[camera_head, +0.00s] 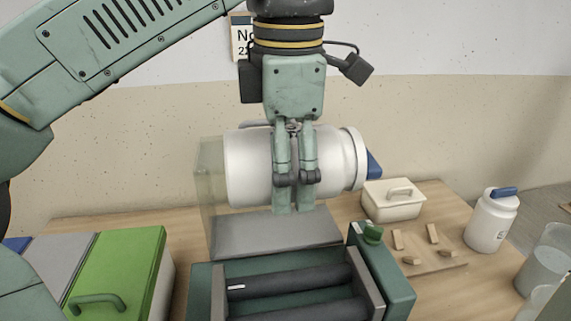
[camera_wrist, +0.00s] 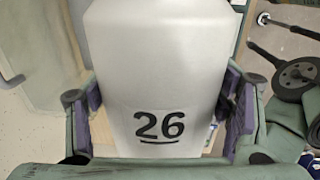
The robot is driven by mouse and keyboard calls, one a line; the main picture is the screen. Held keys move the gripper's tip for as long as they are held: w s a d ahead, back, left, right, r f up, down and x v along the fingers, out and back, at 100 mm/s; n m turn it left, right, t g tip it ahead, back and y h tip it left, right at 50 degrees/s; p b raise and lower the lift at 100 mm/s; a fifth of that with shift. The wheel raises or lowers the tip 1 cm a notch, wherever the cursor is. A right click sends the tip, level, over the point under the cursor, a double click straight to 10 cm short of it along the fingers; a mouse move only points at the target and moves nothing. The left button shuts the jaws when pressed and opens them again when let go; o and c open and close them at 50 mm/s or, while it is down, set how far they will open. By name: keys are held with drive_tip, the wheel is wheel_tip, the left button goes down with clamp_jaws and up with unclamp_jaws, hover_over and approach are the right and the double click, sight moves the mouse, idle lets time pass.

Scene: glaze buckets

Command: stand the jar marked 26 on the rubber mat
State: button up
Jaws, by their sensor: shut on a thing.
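The white jar marked 26 (camera_head: 245,168) is held off the table on its side, its neck and a blue part at its end pointing right. In the wrist view the black, underlined 26 shows on the jar (camera_wrist: 155,70). My gripper (camera_head: 296,205) is shut around the jar's middle from above; in the wrist view its pads touch both sides. A flat grey surface (camera_head: 275,238) lies below the jar, behind the roller machine; I cannot tell whether it is the rubber mat.
A green roller machine (camera_head: 205,290) stands in front of the jar. A clear panel (camera_head: 205,215) rises at its left. A green box (camera_head: 125,265) is at left. A lidded white tub (camera_head: 390,208), a wooden rack (camera_head: 430,262), another white jar (camera_head: 490,225) and clear beakers (camera_head: 545,262) are right.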

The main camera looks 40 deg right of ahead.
drive_tip(key=shift+r+p, duration=2.6)
drive_tip(key=shift+r, duration=0.2)
drive_tip(key=shift+w+f, duration=0.1)
